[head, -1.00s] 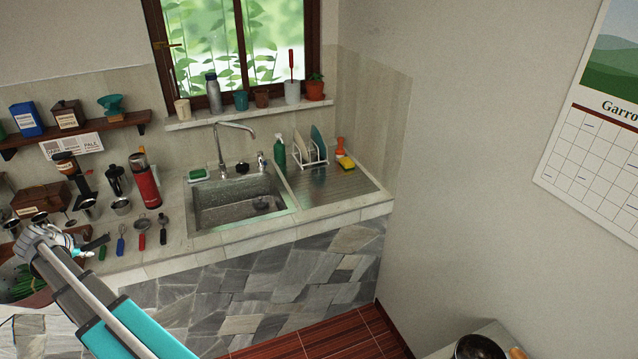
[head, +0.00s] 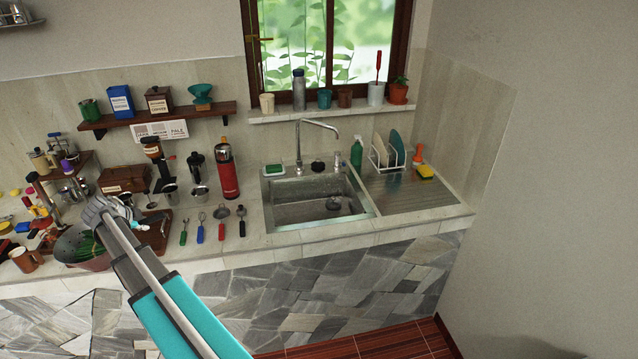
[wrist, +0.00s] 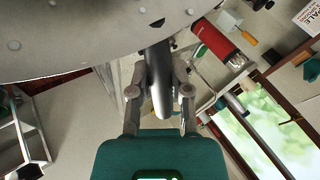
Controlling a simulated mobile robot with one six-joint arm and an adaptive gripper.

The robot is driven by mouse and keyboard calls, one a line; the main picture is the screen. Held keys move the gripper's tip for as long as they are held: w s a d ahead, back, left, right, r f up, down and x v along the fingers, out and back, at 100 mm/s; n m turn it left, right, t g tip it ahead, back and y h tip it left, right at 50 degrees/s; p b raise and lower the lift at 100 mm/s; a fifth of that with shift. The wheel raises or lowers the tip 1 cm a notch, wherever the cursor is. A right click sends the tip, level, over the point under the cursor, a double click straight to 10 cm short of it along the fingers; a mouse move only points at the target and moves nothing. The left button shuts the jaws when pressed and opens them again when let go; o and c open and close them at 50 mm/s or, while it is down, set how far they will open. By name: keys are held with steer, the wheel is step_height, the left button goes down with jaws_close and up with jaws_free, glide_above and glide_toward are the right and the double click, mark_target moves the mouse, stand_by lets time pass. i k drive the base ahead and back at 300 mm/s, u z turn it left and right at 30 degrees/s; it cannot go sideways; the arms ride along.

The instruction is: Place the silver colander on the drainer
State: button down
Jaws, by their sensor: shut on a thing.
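The silver colander shows at the left of the head view (head: 70,244), low over the counter's front edge, beside a reddish bowl-like shape and something green. In the wrist view its grey, perforated wall (wrist: 70,45) fills the top left. My gripper (head: 108,210) is over the colander's right side. In the wrist view my gripper (wrist: 160,92) is shut on the colander, with a dark handle-like part between the fingers. The exact contact is partly hidden. The drainer (head: 415,197) is the ridged metal board right of the sink, far to the right of my gripper.
A dish rack with plates (head: 388,152) and a yellow sponge (head: 426,172) stand at the drainer's back; its front is clear. The sink (head: 318,200), a tall tap (head: 318,125), a red flask (head: 227,172) and several small utensils (head: 221,222) lie between. A wall bounds the right.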

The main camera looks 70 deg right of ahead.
mark_target(405, 201)
steer(key=u, duration=0.15)
steer(key=i, duration=0.9)
steer(key=z, duration=2.95)
